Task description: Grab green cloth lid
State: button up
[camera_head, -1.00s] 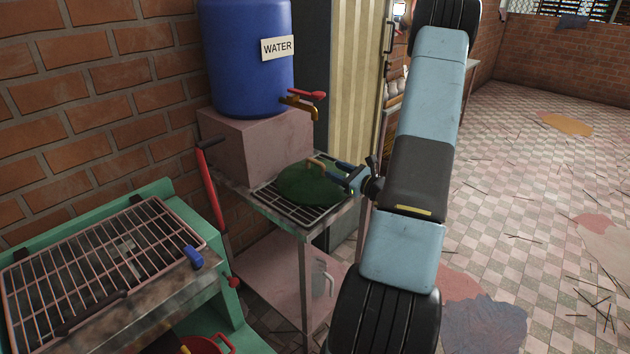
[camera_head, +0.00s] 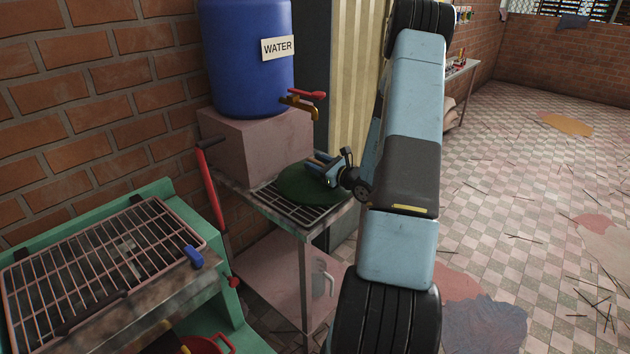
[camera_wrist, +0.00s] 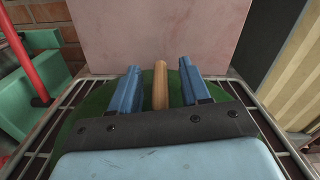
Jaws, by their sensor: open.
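The green cloth lid (camera_head: 296,192) lies on the metal rack below the water tap in the head view. In the wrist view the green lid (camera_wrist: 96,100) spreads below my gripper, partly hidden by it. Its tan handle (camera_wrist: 160,86) stands between my two blue fingers. My gripper (camera_head: 318,162) is over the lid in the head view, and its fingers (camera_wrist: 160,90) are open on either side of the handle in the wrist view. Gaps show between the handle and both fingers.
A blue water barrel (camera_head: 243,70) with a red-handled tap (camera_head: 303,100) stands on a pinkish block (camera_head: 255,145) behind the rack (camera_head: 275,206). A green frame with a wire grill (camera_head: 100,265) stands at left. A red lever (camera_head: 210,190) rises between them.

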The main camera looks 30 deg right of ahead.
grip_shut()
dwell(0.3)
jog(key=shift+r, duration=0.1)
dwell(0.4)
